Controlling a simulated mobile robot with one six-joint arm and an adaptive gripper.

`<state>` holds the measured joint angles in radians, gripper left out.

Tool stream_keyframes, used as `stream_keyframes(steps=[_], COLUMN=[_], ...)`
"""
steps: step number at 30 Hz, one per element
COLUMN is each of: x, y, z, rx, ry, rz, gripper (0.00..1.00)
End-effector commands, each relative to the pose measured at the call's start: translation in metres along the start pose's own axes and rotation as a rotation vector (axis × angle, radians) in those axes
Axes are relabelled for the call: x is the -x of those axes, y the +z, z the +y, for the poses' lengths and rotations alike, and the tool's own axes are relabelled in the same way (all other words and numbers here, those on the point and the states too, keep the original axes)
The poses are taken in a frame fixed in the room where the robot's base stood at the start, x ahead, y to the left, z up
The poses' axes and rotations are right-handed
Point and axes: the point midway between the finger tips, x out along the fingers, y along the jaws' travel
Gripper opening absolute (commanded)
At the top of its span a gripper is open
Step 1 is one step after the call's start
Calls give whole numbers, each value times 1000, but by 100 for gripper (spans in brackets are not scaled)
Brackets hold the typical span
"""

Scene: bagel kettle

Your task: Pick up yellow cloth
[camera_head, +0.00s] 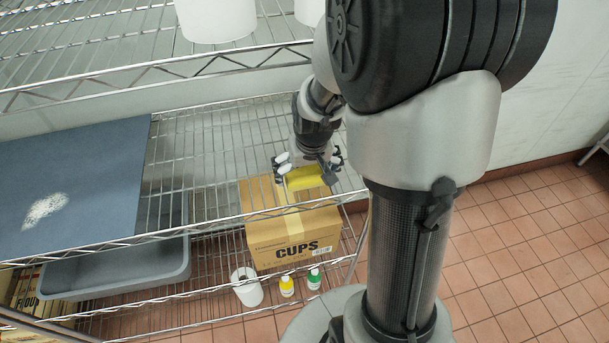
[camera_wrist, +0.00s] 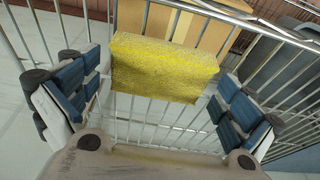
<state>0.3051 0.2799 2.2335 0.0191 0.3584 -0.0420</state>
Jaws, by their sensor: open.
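The yellow cloth (camera_head: 305,178) is a folded, speckled block on the wire shelf, near its front right part. In the wrist view the cloth (camera_wrist: 165,68) lies between my two open fingers, nearer the far side of the gap. My gripper (camera_head: 308,172) is right at the cloth in the head view, with fingers to either side of it. In the wrist view my gripper (camera_wrist: 160,92) shows blue finger pads spread apart, with room between the right pad and the cloth. The left pad is close to the cloth's left end; I cannot tell whether it touches.
A blue mat (camera_head: 75,175) covers the shelf's left part. Below are a cardboard cups box (camera_head: 290,240), a grey tub (camera_head: 130,270), a white roll (camera_head: 246,287), a yellow bottle (camera_head: 287,286) and a green bottle (camera_head: 314,279). An upper wire shelf (camera_head: 140,68) hangs above. The shelf between mat and cloth is bare.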

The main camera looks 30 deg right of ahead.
Motion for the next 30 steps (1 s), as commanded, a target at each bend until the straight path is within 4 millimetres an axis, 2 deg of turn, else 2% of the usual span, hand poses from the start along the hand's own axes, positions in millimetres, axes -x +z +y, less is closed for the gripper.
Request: stream_keyframes(steps=[5, 23, 30], x=[1, 1, 3], y=[0, 0, -1], z=[0, 0, 0], rx=[0, 0, 0], ry=[0, 0, 0], rz=[1, 1, 2], gripper=[100, 61, 61])
